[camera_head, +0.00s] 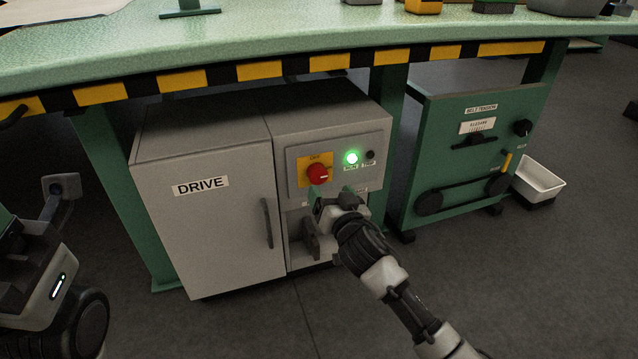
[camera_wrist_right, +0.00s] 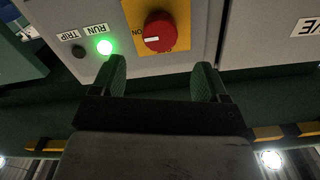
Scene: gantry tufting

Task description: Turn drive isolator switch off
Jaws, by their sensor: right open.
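The drive isolator switch is a round red knob (camera_head: 317,174) on a yellow plate, on the panel of the grey drive cabinet. In the head view, OFF is printed above it and its white mark lies toward the right. The right wrist view shows the knob (camera_wrist_right: 158,32) upside down, with its white mark toward the ON label. My right gripper (camera_head: 336,193) is open and empty, just below the knob. In the right wrist view its fingertips (camera_wrist_right: 160,68) are spread to either side of the knob, apart from it. My left gripper cannot be made out.
A green RUN lamp (camera_head: 352,158) is lit beside a dark TRIP lamp (camera_head: 370,155). The cabinet door (camera_head: 215,215) marked DRIVE is shut, with a handle. A striped table edge (camera_head: 260,72) overhangs. The green belt tension unit (camera_head: 450,150) and a white bin (camera_head: 540,180) stand right.

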